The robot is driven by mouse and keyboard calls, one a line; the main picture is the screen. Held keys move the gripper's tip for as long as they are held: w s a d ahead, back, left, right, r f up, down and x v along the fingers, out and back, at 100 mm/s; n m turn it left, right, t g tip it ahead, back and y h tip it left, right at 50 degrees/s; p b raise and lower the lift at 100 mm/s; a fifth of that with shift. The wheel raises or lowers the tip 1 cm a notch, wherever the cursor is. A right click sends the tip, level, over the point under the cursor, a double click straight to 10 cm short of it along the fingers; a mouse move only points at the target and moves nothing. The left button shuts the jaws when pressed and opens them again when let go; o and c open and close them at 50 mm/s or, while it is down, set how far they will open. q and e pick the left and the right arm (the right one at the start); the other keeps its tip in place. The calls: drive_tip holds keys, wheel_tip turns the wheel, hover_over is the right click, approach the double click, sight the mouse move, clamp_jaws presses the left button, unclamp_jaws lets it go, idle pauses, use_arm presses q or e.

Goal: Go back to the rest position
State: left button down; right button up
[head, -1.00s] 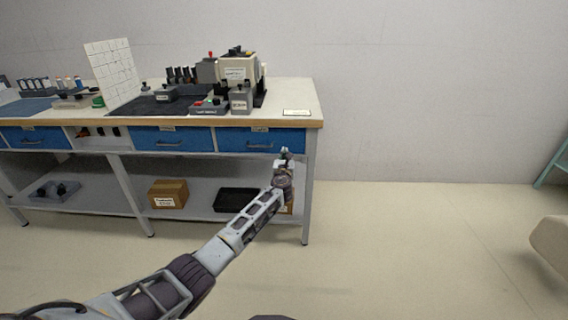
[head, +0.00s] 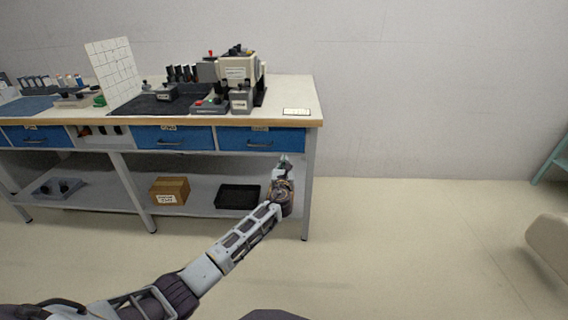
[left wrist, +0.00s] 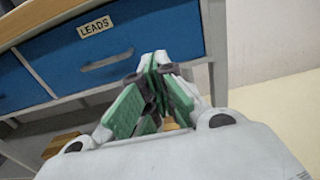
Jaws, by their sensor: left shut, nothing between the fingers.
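My left arm reaches in from the lower left in the head view. Its gripper (head: 284,162) is in front of the right end of the workbench, just below the right blue drawer. In the left wrist view the gripper (left wrist: 158,62) shows green-padded fingers with their tips together and nothing between them. Behind it is a blue drawer (left wrist: 30,80) with a label reading LEADS and a grey handle. The drawer looks closed, and the fingers appear apart from its handle. My right gripper is not in view.
The workbench (head: 292,92) carries a cream machine (head: 240,68), a white grid board (head: 112,72) and small fixtures. Its lower shelf holds a cardboard box (head: 170,190) and a black tray (head: 238,197). The floor to the right is clear up to a beige rounded object (head: 550,245).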

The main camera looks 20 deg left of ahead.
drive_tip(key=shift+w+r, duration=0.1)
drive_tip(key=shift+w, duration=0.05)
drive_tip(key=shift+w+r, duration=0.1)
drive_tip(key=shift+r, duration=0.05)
use_arm(q)
drive_tip(key=shift+n, duration=0.3)
